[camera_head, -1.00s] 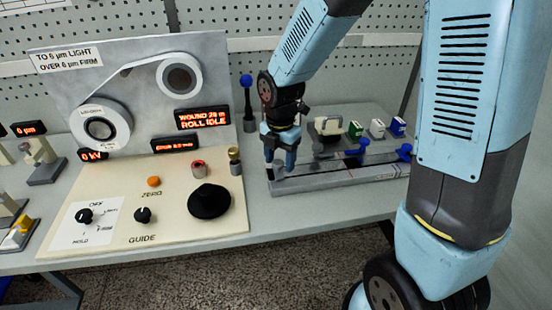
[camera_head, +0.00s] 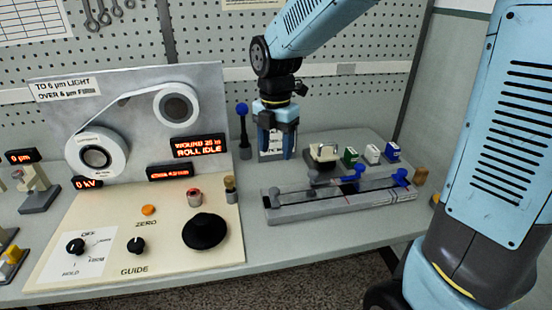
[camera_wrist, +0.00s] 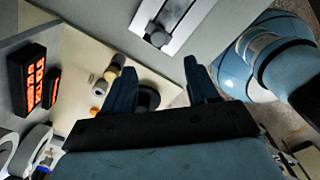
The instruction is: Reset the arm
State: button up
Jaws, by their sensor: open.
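My gripper (camera_head: 277,150) hangs from my blue arm above the back of the bench, behind the grey rail fixture (camera_head: 310,211). Its two blue fingers point down and stand apart, with nothing visible between them. In the wrist view my gripper (camera_wrist: 162,80) also shows its two dark blue fingers spread and empty. Part of the grey fixture (camera_wrist: 190,12) shows at the top of that view. A white printed sheet stands behind the fingers in the head view and is partly hidden by them.
The winding panel (camera_head: 48,120) with rolls and red displays stands at left, above the cream control board (camera_head: 120,230) with knobs. A blue-knobbed lever (camera_head: 243,130) stands left of my gripper. Small green, white and blue blocks (camera_head: 372,154) sit at right. A pegboard wall is behind.

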jog(key=shift+r, duration=0.4)
jog(key=shift+d, duration=0.1)
jog(key=s+d+r+m+t, duration=0.2)
jog(key=s+d+r+m, duration=0.2)
jog(key=m, duration=1)
jog(key=s+d+r+m+t, duration=0.3)
jog(key=s+d+r+m, duration=0.2)
jog(key=s+d+m, duration=0.6)
jog(key=d+m, duration=0.3)
jog(key=shift+d+t, duration=0.2)
jog(key=shift+t, duration=0.1)
